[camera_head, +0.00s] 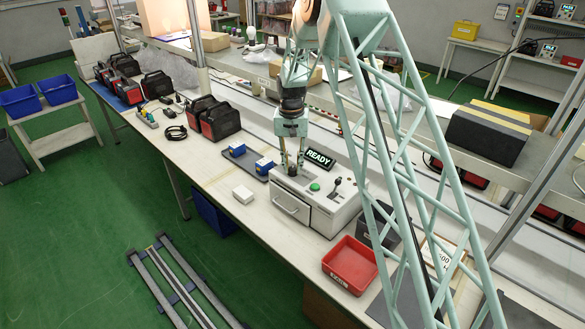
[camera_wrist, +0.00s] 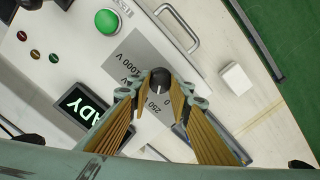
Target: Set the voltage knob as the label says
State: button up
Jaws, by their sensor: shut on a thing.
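The voltage knob (camera_wrist: 160,80) is a small black dial with a white mark, on a grey scale plate (camera_wrist: 133,55) of the tester. The scale reads 1000 V, 250 and 0; other markings are hidden by my fingers. My gripper (camera_wrist: 159,90) has its fingers on both sides of the knob, shut on it. The knob's white mark points toward the bottom of the wrist view, near the 250 and 0 markings. In the head view my gripper (camera_head: 292,170) reaches down to the white tester (camera_head: 318,208). A label card (camera_head: 443,256), partly hidden by my arm, seems to show 500.
The tester has a green button (camera_head: 315,187), a black lever (camera_head: 337,183) and a lit READY display (camera_head: 320,158). A red tray (camera_head: 350,262) stands to its right. A white box (camera_head: 243,194) and blue parts (camera_head: 237,150) lie to its left.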

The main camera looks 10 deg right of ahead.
aim_at(292, 168)
jog(key=shift+m, duration=1.4)
jog(key=o, duration=0.9)
jog(key=shift+r, duration=0.1)
notch_tip(292, 168, up, 12)
jog(key=shift+a+f, duration=0.1)
jog(key=shift+b, duration=0.3)
